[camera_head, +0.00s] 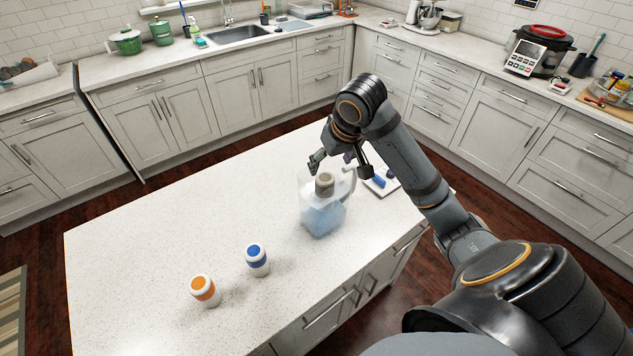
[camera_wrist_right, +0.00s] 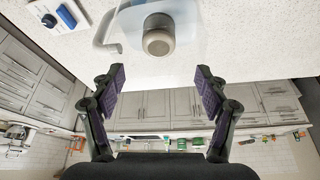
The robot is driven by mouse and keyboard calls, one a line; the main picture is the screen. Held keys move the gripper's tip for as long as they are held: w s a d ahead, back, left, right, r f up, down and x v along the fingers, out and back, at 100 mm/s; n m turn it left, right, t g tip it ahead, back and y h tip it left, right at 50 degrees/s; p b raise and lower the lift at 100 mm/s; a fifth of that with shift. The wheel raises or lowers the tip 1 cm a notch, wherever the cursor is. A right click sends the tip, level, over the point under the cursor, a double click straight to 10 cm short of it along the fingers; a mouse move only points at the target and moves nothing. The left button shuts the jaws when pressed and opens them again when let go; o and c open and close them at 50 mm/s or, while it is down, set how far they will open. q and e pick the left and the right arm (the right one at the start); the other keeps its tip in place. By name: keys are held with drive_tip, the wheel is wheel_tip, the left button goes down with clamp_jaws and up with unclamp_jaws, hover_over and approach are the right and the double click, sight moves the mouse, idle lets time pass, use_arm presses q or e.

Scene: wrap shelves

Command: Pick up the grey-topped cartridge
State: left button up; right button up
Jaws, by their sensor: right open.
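The grey-topped cartridge (camera_head: 325,181) sits in the mouth of a clear pitcher (camera_head: 322,218) with a bluish lower part, on the island counter. In the right wrist view, the round grey top (camera_wrist_right: 158,38) faces me inside the clear pitcher (camera_wrist_right: 189,18). My right gripper (camera_head: 341,166) is open and empty, just above and behind the cartridge in the head view. In the wrist view, its two fingers (camera_wrist_right: 158,80) are spread wide, and the cartridge lies beyond the gap, apart from them. The cartridge's lower part is hard to make out. My left gripper is not in view.
A white tray (camera_head: 391,186) with a blue item (camera_head: 379,181) lies right of the pitcher. The counter's left side is clear.

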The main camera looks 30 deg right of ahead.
sight(326, 179)
wheel_tip(326, 179, down, 3)
drive_tip(key=shift+f+b, duration=0.2)
drive_tip(key=shift+b, duration=0.8)
drive_tip(key=shift+w+f, duration=0.65)
drive_tip(key=shift+w, duration=0.05)
drive_tip(key=shift+w+d+f+p, duration=0.1)
drive_tip(key=shift+w+f+p, duration=0.05)
drive_tip(key=shift+f+p, duration=0.3)
drive_tip(key=x, duration=0.2)
drive_tip(key=shift+f+p, duration=0.35)
drive_tip(key=shift+p, duration=0.05)
drive_tip(key=shift+w+d+f, duration=0.1)
drive_tip(key=shift+w+f, duration=0.2)
drive_tip(key=shift+f, duration=0.25)
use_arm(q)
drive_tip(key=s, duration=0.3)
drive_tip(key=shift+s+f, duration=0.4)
use_arm(e)
drive_tip(key=c, duration=1.3)
drive_tip(key=shift+c, duration=0.2)
